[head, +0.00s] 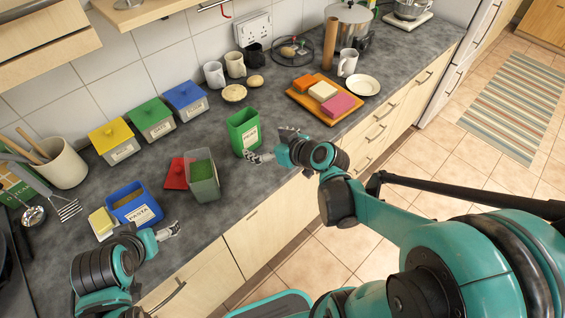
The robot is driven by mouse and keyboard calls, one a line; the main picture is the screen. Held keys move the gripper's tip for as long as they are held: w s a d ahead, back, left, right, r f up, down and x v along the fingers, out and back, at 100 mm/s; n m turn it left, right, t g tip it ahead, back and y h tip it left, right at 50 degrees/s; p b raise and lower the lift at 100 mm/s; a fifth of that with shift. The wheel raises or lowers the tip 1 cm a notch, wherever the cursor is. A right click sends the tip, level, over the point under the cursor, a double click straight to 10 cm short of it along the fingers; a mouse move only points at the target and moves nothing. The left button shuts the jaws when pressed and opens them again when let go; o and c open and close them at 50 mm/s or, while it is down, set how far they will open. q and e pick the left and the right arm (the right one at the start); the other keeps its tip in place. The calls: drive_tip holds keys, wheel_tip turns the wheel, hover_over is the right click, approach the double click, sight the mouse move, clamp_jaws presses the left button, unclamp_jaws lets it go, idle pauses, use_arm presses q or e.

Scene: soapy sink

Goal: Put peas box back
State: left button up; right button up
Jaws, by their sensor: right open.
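A green open box (243,132) with a white label, apparently the peas box, stands upright on the dark counter. My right gripper (274,146) is open just to the right of it, fingers spread toward it; I cannot tell whether they touch it. A clear, grey-looking container (203,178) with green contents stands to the left, beside a red lid (176,173). My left gripper (168,232) is low over the counter, right of the blue pasta box (134,203); its jaw opening is too small to make out.
Lidded boxes in yellow (114,141), green (151,119) and blue (186,100) stand in a row by the wall. An orange tray (326,101) with coloured blocks is further right. Mugs and buns stand behind the peas box.

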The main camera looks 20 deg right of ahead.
drive_tip(key=s+d+m+g+h, duration=0.2)
drive_tip(key=s+m+g+h, duration=0.2)
drive_tip(key=s, duration=1.2)
drive_tip(key=shift+s+f+h, duration=0.15)
drive_tip(key=shift+s+h, duration=0.05)
drive_tip(key=shift+h, duration=0.2)
wheel_tip(320, 180, down, 2)
drive_tip(key=shift+f+b, duration=0.2)
drive_tip(key=shift+b, duration=1)
